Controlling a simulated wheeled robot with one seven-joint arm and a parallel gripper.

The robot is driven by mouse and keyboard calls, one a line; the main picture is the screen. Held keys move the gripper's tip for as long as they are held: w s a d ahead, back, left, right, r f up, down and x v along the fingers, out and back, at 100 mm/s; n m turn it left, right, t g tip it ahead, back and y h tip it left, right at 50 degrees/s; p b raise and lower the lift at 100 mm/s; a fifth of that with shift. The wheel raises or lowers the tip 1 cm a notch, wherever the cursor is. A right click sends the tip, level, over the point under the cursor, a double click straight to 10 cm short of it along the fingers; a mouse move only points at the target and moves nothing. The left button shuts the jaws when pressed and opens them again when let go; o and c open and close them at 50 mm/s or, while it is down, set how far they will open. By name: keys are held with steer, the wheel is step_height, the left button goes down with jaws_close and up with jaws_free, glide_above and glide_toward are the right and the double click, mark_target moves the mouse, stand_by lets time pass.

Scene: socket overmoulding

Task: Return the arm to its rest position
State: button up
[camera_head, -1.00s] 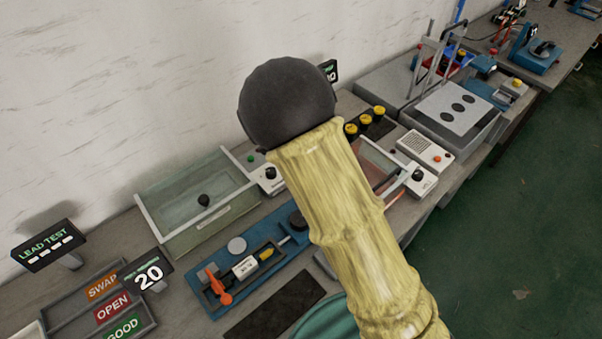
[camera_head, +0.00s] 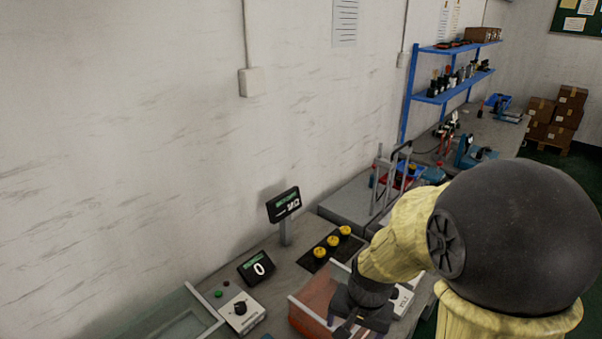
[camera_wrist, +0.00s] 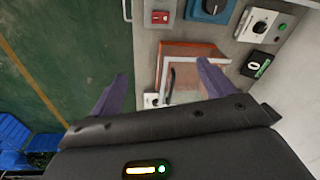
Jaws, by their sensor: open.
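My gripper (camera_wrist: 160,90) is open in the wrist view, its two purple fingers spread wide with nothing held between them. In the head view my gripper (camera_head: 350,325) shows near the bottom edge, partly cut off, in front of a clear bin with orange-red sides (camera_head: 302,312). That bin also shows in the wrist view (camera_wrist: 192,48), beyond the fingers. My arm, in a yellow sleeve with a large black joint, is raised and fills the lower right of the head view.
The grey workbench (camera_head: 290,262) runs along the wall. A display reading 0 (camera_head: 257,268), a control box with a black knob (camera_head: 241,313) and yellow-topped parts (camera_head: 332,242) stand on it. Green floor (camera_wrist: 70,40) lies open beside the bench. A blue shelf (camera_head: 450,75) stands farther back.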

steer(key=s+d+r+n+t, duration=0.1)
steer(key=s+d+r+n, duration=0.1)
steer(key=s+d+n, duration=0.2)
steer(key=shift+s+n+h, duration=0.25)
steer(key=shift+n+h, duration=0.05)
steer(key=shift+d, duration=0.1)
stand_by(2.4)
